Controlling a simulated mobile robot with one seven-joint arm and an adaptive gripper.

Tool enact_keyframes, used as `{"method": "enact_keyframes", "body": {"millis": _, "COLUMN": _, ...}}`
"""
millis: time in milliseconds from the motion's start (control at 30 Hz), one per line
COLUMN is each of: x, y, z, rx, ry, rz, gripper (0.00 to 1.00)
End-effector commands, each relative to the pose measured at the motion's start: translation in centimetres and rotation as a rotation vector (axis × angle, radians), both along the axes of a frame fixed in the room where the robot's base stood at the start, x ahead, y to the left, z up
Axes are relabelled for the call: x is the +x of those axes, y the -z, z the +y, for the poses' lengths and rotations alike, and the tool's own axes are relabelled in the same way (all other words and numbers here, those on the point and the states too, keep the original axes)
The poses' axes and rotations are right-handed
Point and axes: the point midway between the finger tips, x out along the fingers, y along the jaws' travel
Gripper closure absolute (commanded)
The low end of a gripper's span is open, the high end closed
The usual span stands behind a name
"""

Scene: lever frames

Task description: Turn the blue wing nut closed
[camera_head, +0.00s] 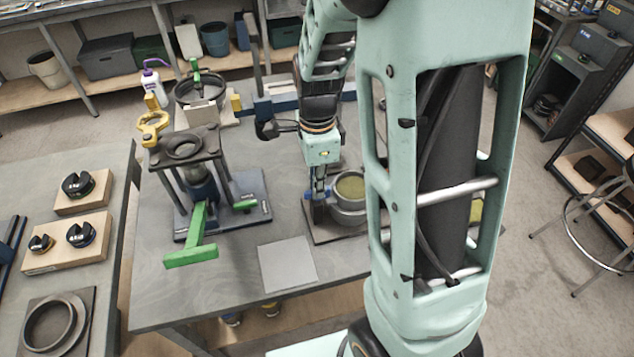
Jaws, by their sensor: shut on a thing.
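My gripper (318,188) points straight down from its mint-green wrist, at the left side of a grey round vessel (346,212) with a yellow-green top surface. It is shut on a small blue part, which I take to be the blue wing nut (308,195). Most of that part is hidden by the fingers, so its angle is hard to tell. The vessel stands on a dark base plate (322,236), and my forearm hides its right side.
Left of the gripper stands a dark press frame with a green T-handle (195,240) and a yellow clamp (153,127). Behind it is a round pot (197,88). A flat grey plate (287,263) lies at the table's front. Another table (112,235) holds wooden blocks with dark rings.

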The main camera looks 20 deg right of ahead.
Motion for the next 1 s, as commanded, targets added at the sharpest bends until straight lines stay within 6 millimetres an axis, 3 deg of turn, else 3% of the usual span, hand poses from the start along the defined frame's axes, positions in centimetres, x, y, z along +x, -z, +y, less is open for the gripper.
{"method": "enact_keyframes", "body": {"millis": 367, "x": 0.1, "y": -0.1, "z": -0.1, "rx": 0.001, "ry": 0.008, "rz": -0.004, "gripper": 1.00}}
{"method": "enact_keyframes", "body": {"millis": 400, "x": 0.1, "y": -0.1, "z": -0.1, "rx": 0.001, "ry": 0.008, "rz": -0.004, "gripper": 0.87}}
{"method": "enact_keyframes", "body": {"millis": 533, "x": 0.1, "y": -0.1, "z": 0.0, "rx": 0.001, "ry": 0.007, "rz": -0.003, "gripper": 0.74}}
{"method": "enact_keyframes", "body": {"millis": 833, "x": 0.1, "y": -0.2, "z": 0.0, "rx": 0.001, "ry": 0.005, "rz": -0.002, "gripper": 0.74}}
{"method": "enact_keyframes", "body": {"millis": 1000, "x": 0.2, "y": -2.2, "z": 0.0, "rx": 0.002, "ry": 0.005, "rz": -0.006, "gripper": 0.74}}
